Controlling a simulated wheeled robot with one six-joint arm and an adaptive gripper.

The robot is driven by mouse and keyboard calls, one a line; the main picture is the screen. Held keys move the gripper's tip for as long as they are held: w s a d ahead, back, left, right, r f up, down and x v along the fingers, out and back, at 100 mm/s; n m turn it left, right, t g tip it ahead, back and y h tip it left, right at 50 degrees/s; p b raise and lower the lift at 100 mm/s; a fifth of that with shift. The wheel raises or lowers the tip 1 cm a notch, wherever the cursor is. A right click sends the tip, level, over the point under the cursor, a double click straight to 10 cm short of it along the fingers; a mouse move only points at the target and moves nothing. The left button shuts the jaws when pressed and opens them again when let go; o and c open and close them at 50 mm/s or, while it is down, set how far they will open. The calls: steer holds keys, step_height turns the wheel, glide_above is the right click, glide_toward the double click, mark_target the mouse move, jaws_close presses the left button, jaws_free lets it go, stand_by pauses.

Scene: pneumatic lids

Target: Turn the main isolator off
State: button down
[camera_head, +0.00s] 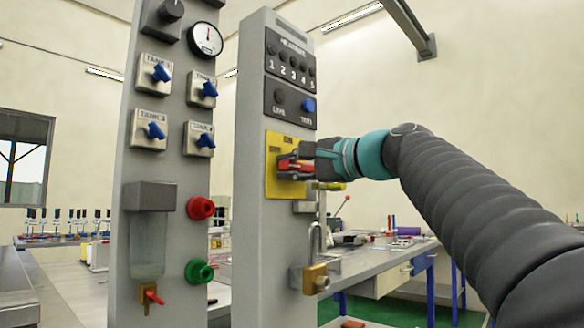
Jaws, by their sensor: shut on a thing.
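The main isolator is a yellow plate (289,190) on the face of the right-hand grey column, below the black heater panel. A red handle (284,164) stands out from the middle of the plate. My gripper (300,163) reaches in from the right and is shut on the red handle. Its fingers hide part of the handle and of the plate, so the handle's exact angle is hard to tell.
Above the isolator is the heater panel (290,62) with a blue button (308,105). A brass padlock (315,278) hangs below. The left column carries tank valves (154,74), a gauge (205,39) and red and green knobs. A workbench (385,255) stands behind.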

steer(key=shift+w+f, duration=0.1)
steer(key=shift+f, duration=0.05)
steer(key=c, duration=1)
jaws_free()
steer(key=shift+c, duration=0.2)
steer(key=v, duration=1.2)
